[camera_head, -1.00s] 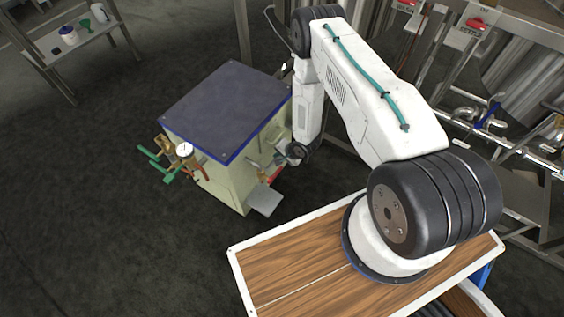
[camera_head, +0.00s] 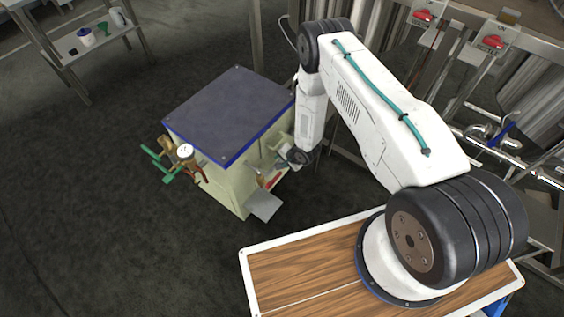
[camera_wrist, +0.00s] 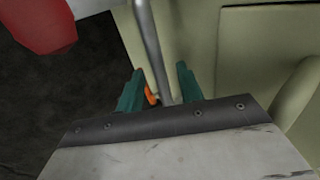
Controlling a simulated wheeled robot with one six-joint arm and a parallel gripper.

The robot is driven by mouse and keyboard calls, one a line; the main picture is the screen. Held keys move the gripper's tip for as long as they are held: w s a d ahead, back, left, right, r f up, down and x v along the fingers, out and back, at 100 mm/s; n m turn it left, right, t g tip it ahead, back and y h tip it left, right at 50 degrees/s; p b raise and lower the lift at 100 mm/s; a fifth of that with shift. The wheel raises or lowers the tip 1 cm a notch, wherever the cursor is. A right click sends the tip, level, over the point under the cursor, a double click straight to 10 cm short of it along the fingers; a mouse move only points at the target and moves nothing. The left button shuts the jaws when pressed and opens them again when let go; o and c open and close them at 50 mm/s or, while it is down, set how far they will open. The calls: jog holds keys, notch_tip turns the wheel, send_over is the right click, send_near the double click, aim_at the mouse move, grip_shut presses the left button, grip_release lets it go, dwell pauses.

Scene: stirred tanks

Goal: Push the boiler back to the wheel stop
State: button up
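The boiler (camera_head: 205,185) is a cream box with a dark blue-edged top. It stands on the dark floor left of my arm in the head view. A gauge and brass and green fittings stick out on its left side. My gripper is at the boiler's right face, partly hidden by my arm in the head view. In the wrist view my gripper (camera_wrist: 160,88) has its two teal fingers apart, with a grey bar (camera_wrist: 150,40) of the boiler running between them. Cream panels (camera_wrist: 265,55) fill the right of that view. I cannot make out the wheel stop.
A shelf (camera_head: 96,39) with small containers stands at the back left. Open dark floor lies left of and in front of the boiler. A red part (camera_wrist: 40,25) shows at the wrist view's upper left.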

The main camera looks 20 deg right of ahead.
jog(key=shift+s+a+f, duration=0.1)
jog(key=shift+s+a, duration=0.05)
jog(key=v, duration=0.7)
jog(key=shift+r, duration=0.35)
jog(key=shift+s, duration=0.1)
